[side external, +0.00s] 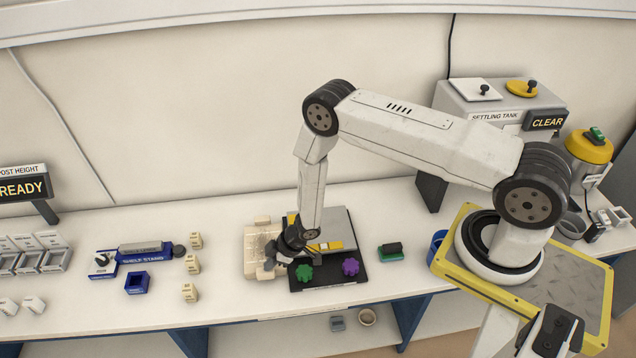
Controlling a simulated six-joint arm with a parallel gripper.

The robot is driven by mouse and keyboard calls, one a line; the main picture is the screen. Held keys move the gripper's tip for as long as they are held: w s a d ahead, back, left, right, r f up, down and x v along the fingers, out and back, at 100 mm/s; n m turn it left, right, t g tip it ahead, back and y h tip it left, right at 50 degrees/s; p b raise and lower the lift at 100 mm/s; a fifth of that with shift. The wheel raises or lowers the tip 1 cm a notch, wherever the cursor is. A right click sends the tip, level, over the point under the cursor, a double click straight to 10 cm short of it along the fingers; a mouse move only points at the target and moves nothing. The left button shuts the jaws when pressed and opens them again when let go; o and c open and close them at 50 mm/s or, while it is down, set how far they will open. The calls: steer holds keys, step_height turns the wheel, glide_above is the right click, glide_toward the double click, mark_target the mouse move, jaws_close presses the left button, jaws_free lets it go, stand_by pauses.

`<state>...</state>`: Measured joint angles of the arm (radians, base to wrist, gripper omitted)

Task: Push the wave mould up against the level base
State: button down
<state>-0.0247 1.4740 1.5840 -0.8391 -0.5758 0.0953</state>
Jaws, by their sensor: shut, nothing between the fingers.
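The wave mould appears to be the cream block (256,236) with an uneven outline, standing on the white bench at the left of the level base. The level base (335,282) is a dark plate with a green knob and a purple knob along its front and a grey, yellow-edged slab at its back. My gripper (273,262) is shut and empty, low at the right part of the cream block, near the base's left edge. My wrist hides part of both, so I cannot tell whether block and base touch or whether my fingers touch the block.
A green and black item (391,250) lies right of the base. The settling tank (485,100) stands at the back right.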

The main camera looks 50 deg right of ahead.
steer(key=shift+s+r, duration=0.35)
steer(key=shift+r, duration=0.15)
steer(key=shift+r, duration=0.1)
steer(key=shift+d+r, duration=0.1)
steer(key=shift+r, duration=0.05)
steer(key=s+d, duration=0.8)
steer(key=shift+s+d, duration=0.25)
steer(key=shift+s, duration=0.05)
steer(key=shift+r, duration=0.1)
